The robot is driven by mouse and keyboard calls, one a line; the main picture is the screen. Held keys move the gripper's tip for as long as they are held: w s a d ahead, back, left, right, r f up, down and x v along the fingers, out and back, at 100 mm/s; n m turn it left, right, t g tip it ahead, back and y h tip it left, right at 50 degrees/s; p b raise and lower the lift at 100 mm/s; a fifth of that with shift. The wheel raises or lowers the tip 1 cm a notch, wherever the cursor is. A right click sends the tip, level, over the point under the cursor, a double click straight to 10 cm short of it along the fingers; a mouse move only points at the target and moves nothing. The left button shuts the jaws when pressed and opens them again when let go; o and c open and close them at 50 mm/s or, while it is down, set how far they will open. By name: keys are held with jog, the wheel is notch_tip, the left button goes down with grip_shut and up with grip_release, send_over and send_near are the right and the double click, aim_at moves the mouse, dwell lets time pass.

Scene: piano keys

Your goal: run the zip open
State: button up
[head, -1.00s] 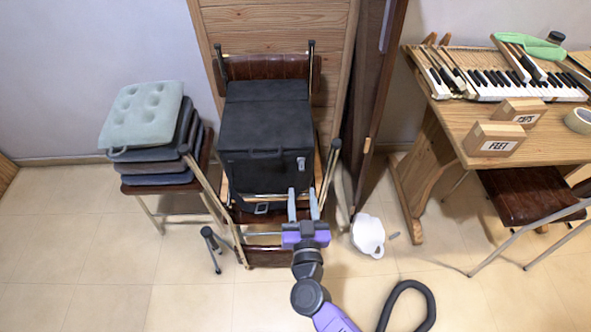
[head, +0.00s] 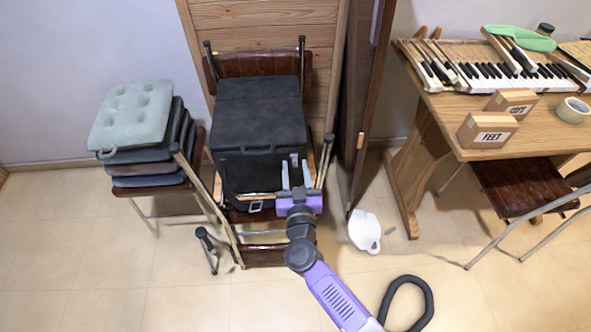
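A black soft case (head: 262,110) stands on a brown chair in the middle of the head view. A small grey tab (head: 294,158), which looks like the zip pull, is on the right of its front face. My gripper (head: 295,168) is in front of the case's right side, fingers pointing at it. The two grey fingers are apart, with the tab seen just beyond and between their tips. Whether they touch the case cannot be told. The zip's line is too small to make out.
Grey cushions (head: 130,115) are stacked on a chair at the left. A dark upright panel (head: 365,110) stands close on the right. A white pan-like object (head: 364,231) lies on the floor. A wooden table (head: 440,107) with piano keys and labelled boxes is at the right.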

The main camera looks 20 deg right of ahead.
grip_shut()
dwell(1.4)
